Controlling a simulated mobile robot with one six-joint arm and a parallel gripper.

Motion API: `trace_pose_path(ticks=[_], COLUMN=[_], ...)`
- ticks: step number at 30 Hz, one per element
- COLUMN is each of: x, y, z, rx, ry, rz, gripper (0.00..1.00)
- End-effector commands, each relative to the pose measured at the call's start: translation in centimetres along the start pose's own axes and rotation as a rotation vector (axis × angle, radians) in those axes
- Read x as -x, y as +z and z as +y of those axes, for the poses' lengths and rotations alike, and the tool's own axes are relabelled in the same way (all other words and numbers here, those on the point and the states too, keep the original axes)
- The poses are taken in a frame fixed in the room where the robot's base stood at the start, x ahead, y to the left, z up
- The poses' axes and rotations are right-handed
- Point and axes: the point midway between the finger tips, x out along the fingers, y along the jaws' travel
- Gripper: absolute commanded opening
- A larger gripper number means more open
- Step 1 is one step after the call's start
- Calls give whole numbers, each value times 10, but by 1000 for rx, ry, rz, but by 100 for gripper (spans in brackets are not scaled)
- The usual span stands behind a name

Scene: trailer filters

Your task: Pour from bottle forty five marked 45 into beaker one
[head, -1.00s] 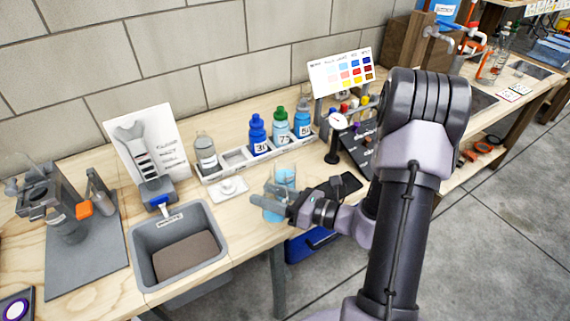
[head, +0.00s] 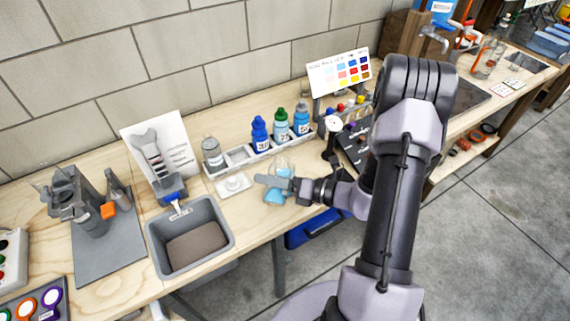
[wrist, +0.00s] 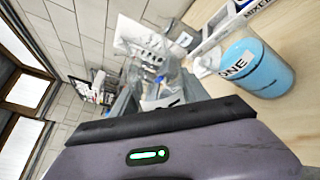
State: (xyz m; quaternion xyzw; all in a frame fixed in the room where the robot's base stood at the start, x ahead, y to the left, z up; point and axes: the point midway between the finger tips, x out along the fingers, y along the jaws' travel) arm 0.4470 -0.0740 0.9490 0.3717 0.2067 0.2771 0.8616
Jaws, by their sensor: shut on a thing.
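Beaker one (wrist: 258,72), labelled ONE, holds blue liquid and stands on the wooden bench in the wrist view. In the head view its blue liquid (head: 276,197) shows just below my gripper (head: 270,182). My gripper is shut on a clear bottle (wrist: 170,78) with a white label, seen just beyond the gripper body in the wrist view. I cannot read its number, and its tilt and contents are unclear. The gripper hides part of the beaker in the head view, so I cannot tell whether bottle and beaker touch.
A white rack (head: 240,157) behind holds a grey bottle (head: 212,153), a dark blue bottle (head: 260,134) and others, with an empty slot. A grey bin (head: 190,236) stands left. A small gauge stand (head: 332,140) and a black panel (head: 356,143) are close right.

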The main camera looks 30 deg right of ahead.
Motion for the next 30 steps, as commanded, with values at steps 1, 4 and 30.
trace_pose_path(ticks=[1, 4, 30], x=[0, 0, -1], y=[-2, -3, -7], z=[-2, -2, -5], rx=[-17, -26, -76], ry=[0, 0, 0], rz=[3, 5, 15], gripper=[0, 0, 0])
